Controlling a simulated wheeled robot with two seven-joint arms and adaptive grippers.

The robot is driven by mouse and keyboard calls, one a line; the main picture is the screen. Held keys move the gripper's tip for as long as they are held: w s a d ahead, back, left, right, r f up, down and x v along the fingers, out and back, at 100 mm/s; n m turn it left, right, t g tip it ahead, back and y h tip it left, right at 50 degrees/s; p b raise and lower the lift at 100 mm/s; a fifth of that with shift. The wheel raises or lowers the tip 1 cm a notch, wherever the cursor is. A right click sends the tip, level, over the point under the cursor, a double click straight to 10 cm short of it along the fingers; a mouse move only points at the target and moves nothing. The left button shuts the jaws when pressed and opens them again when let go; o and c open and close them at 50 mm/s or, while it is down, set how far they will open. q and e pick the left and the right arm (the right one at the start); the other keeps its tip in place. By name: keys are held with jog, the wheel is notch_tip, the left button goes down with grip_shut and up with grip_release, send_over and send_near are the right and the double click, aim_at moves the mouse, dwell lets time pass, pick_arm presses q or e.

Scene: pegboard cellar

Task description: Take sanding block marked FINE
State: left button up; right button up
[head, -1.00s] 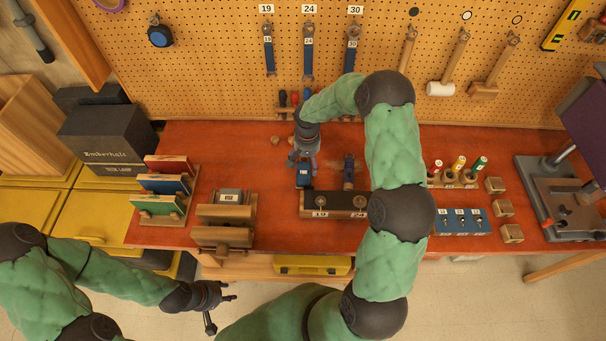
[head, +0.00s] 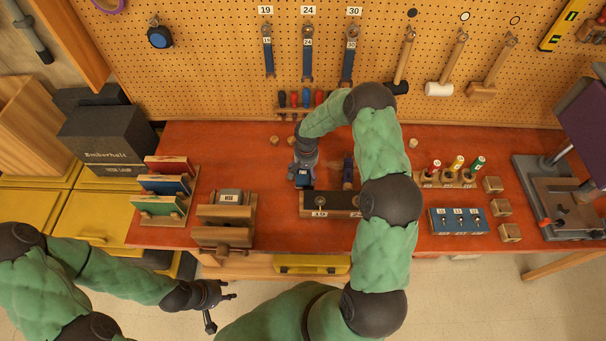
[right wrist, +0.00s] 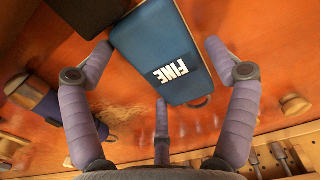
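The sanding block marked FINE (right wrist: 165,55) is blue with a white label and fills the upper middle of the right wrist view. In the head view the blue block (head: 303,181) shows on the orange bench, just below my right gripper (head: 304,172). In the right wrist view my right gripper (right wrist: 160,70) has its fingers spread around the block, one at each side and one below. I see no firm grip; contact is unclear. My left gripper (head: 222,304) is open and empty in front of the bench, at lower left.
A wooden vise (head: 226,212) holding a grey labelled piece stands to the left.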

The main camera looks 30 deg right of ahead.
aim_at(306, 173)
jog(key=c, duration=0.9)
jog(key=shift+c, duration=0.2)
jog(key=shift+r, duration=0.2)
jog(key=shift+r, duration=0.2)
notch_tip(306, 173, up, 3)
jog(key=shift+s+f+b, duration=0.1)
jog(key=shift+s+b, duration=0.05)
jog(key=shift+b, duration=0.2)
jog(key=s+r, duration=0.3)
jog(key=s, duration=0.1)
jog(key=s+r+b, duration=0.1)
jog(key=s+r, duration=0.2)
jog(key=s, duration=0.2)
jog(key=s+r, duration=0.3)
jog(key=s, duration=0.1)
jog(key=shift+s+a+r, duration=0.25)
jog(key=shift+s, duration=0.1)
